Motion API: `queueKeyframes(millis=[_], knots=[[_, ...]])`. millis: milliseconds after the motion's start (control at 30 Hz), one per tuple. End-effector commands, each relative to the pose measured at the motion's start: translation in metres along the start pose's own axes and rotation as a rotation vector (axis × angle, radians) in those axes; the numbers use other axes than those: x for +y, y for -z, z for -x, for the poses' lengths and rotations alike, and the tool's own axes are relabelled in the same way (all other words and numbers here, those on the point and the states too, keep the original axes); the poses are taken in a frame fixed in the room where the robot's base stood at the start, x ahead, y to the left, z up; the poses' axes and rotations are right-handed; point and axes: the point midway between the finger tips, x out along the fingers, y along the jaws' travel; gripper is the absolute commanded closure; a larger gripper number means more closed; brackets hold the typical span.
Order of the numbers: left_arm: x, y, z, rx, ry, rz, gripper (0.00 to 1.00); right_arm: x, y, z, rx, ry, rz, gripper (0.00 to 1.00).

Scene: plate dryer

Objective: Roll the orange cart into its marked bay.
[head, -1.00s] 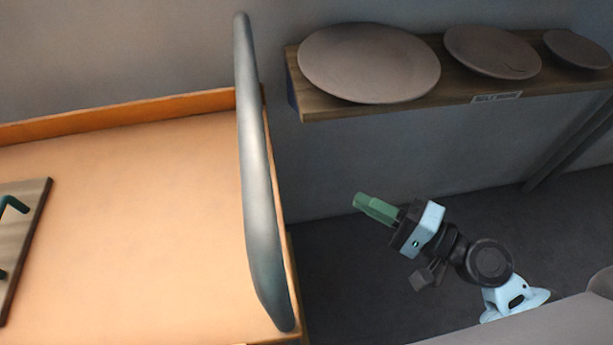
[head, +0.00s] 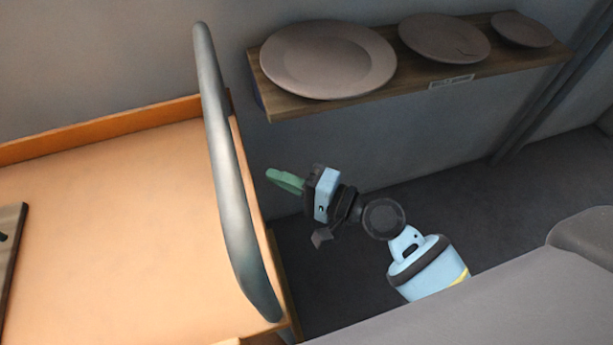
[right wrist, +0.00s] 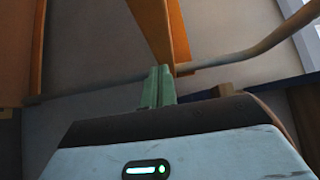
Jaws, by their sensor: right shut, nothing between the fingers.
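The orange cart (head: 110,190) fills the left of the head view, with its flat top and raised orange back rim. A grey metal push handle (head: 232,190) runs along its right end. My right gripper (head: 270,175), with green fingers, is just right of the handle in the picture, shut and empty. In the right wrist view, the shut green fingers (right wrist: 158,88) point up toward an orange upright (right wrist: 160,30) and a metal bar (right wrist: 255,50). I cannot tell whether they touch. My left gripper and the marked bay are not in view.
A wooden wall shelf (head: 330,100) holds plates, including a large one (head: 328,58), behind and right of the cart. A board (head: 8,250) lies on the cart top at the left edge. Dark floor (head: 480,190) is clear at the right.

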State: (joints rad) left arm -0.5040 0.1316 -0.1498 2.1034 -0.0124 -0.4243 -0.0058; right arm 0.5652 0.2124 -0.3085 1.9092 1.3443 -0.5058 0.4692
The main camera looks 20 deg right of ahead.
Motion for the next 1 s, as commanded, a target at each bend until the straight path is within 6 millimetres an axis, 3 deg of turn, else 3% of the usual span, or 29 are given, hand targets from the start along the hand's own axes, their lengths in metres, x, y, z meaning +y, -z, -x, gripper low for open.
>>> queueKeyframes(millis=[200,667,1000], knots=[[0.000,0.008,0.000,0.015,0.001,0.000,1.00,-0.001,-0.012,-0.013,0.002,0.001,-0.001,1.00],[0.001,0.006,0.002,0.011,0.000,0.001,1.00,0.000,-0.016,-0.016,0.002,0.001,0.000,1.00],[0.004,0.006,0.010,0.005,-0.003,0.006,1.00,-0.001,-0.046,-0.045,-0.002,0.002,-0.001,1.00]])
